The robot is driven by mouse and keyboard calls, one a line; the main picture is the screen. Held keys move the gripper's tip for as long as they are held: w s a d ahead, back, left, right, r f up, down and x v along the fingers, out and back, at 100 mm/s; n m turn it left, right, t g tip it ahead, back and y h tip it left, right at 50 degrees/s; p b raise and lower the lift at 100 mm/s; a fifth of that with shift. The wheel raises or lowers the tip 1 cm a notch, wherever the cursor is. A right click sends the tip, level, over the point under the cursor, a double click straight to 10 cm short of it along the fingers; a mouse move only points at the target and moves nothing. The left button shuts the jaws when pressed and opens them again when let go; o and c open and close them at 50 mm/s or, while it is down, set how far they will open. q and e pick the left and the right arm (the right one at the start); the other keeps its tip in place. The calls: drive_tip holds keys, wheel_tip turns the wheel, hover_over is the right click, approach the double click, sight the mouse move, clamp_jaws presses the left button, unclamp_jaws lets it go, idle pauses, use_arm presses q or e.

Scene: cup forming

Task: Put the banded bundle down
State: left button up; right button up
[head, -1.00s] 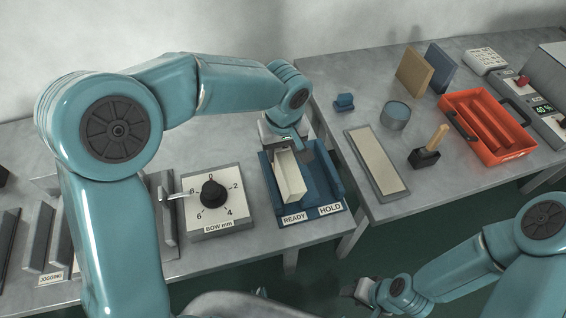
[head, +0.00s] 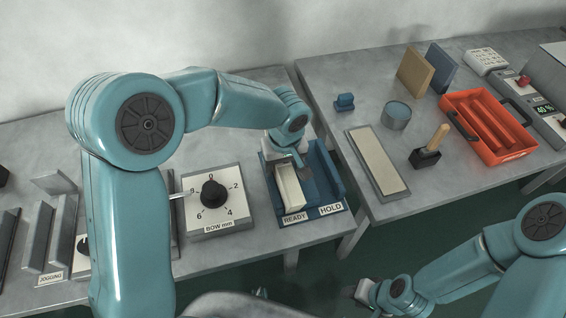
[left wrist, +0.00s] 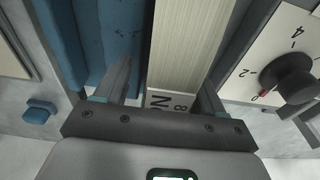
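The banded bundle (head: 289,188) is a long cream block lying in the READY lane of the blue two-lane tray (head: 334,186). My left gripper (head: 290,164) is at its far end. In the left wrist view the bundle (left wrist: 190,45) runs away between the two fingers of the left gripper (left wrist: 165,88), with a printed label on its near end. A gap shows between the left-hand finger and the bundle, so the gripper looks open around it. The HOLD lane beside it is empty. My right gripper (head: 362,290) hangs low at the bottom, too small to read.
A bow dial (head: 213,194) stands left of the tray, and grey jogging fixtures (head: 42,238) stand farther left. On the right table are a cream pad (head: 377,161), a wooden-handled stamp (head: 429,150), a blue round tin (head: 395,115) and an orange tray (head: 488,127).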

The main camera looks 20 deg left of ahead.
use_arm(q)
drive_tip(key=shift+r, duration=0.1)
drive_tip(key=shift+r+p, duration=0.2)
drive_tip(key=shift+p, duration=0.15)
drive_tip(key=r, duration=0.4)
drive_tip(key=s+r, duration=0.1)
drive_tip(key=r, duration=0.6)
drive_tip(key=shift+s+d+r, duration=0.15)
drive_tip(key=shift+d+r, duration=0.2)
drive_tip(key=shift+d, duration=0.05)
drive_tip(key=shift+f, duration=0.1)
